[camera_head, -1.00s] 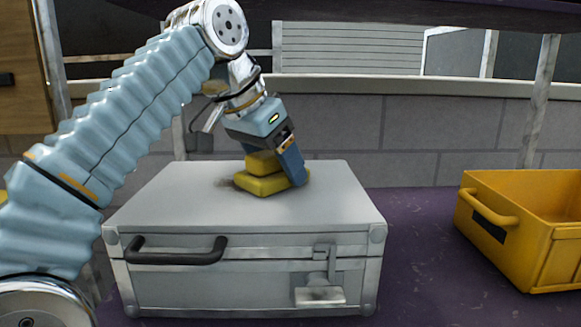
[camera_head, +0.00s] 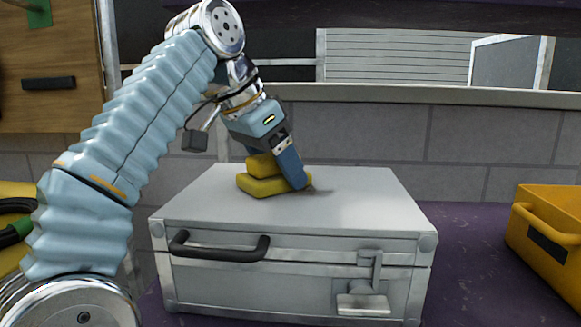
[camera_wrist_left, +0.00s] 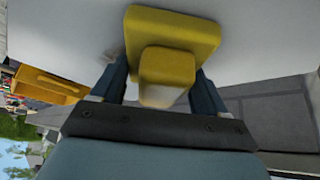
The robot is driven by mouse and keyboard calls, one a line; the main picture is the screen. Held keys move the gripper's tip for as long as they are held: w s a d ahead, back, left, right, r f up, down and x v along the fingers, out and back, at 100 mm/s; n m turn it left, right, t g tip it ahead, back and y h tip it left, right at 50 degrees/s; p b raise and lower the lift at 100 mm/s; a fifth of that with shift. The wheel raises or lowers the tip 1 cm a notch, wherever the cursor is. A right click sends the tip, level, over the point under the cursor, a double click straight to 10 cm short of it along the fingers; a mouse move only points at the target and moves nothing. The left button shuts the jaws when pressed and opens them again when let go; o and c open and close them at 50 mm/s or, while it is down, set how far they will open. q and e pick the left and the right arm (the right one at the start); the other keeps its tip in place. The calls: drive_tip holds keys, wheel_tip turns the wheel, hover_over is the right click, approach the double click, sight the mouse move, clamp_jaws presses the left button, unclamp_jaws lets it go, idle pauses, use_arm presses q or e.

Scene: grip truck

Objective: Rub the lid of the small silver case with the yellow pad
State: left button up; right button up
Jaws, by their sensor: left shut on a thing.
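The small silver case (camera_head: 350,215) stands closed on a purple surface, its black handle and latch facing me. The yellow pad (camera_head: 262,187) has a flat base with a smaller block on top, and appears to rest flat on the lid near its back middle. My left gripper (camera_head: 280,168) is tilted down and shut on the pad's upper block. In the left wrist view, the pad (camera_wrist_left: 195,32) shows with a finger on each side of its block. A faint dark patch, perhaps shadow, lies on the lid just right of the pad. My right gripper is not in view.
A yellow bin (camera_head: 550,235) stands right of the case with purple surface (camera_head: 465,250) between. A grey block wall (camera_head: 440,150) is behind. Yellow, green and black items (camera_head: 15,230) show at the left edge. A dark shelf edge crosses the top.

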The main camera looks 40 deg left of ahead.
sight(346, 185)
use_arm(q)
drive_tip(key=shift+s+a, duration=0.35)
drive_tip(key=shift+a, duration=0.2)
drive_tip(key=shift+s+a, duration=0.35)
drive_tip(key=shift+a, duration=0.2)
drive_tip(key=shift+w+d+p, duration=0.25)
drive_tip(key=shift+w+d, duration=0.05)
drive_tip(key=shift+d, duration=0.25)
drive_tip(key=shift+w+d+p, duration=0.25)
drive_tip(key=shift+w+d, duration=0.05)
drive_tip(key=shift+d, duration=0.2)
drive_tip(key=shift+w+d, duration=0.45)
drive_tip(key=shift+d, duration=0.2)
drive_tip(key=shift+w+d+r+p, duration=0.1)
drive_tip(key=shift+w+d+p, duration=0.4)
drive_tip(key=shift+d, duration=0.2)
drive_tip(key=shift+w+d+p, duration=0.35)
drive_tip(key=shift+d+p, duration=0.15)
drive_tip(key=shift+d, duration=0.25)
drive_tip(key=shift+w+d+r+p, duration=0.1)
drive_tip(key=shift+w+d+p, duration=0.4)
drive_tip(key=shift+d, duration=0.2)
drive_tip(key=shift+w+d+f+p, duration=0.1)
drive_tip(key=shift+w+d+p, duration=0.15)
drive_tip(key=shift+d, duration=0.3)
drive_tip(key=shift+w+d+f+p, duration=0.15)
drive_tip(key=shift+w+d, duration=0.15)
drive_tip(key=shift+d, duration=0.2)
drive_tip(key=shift+w+d, duration=0.15)
drive_tip(key=shift+d, duration=0.05)
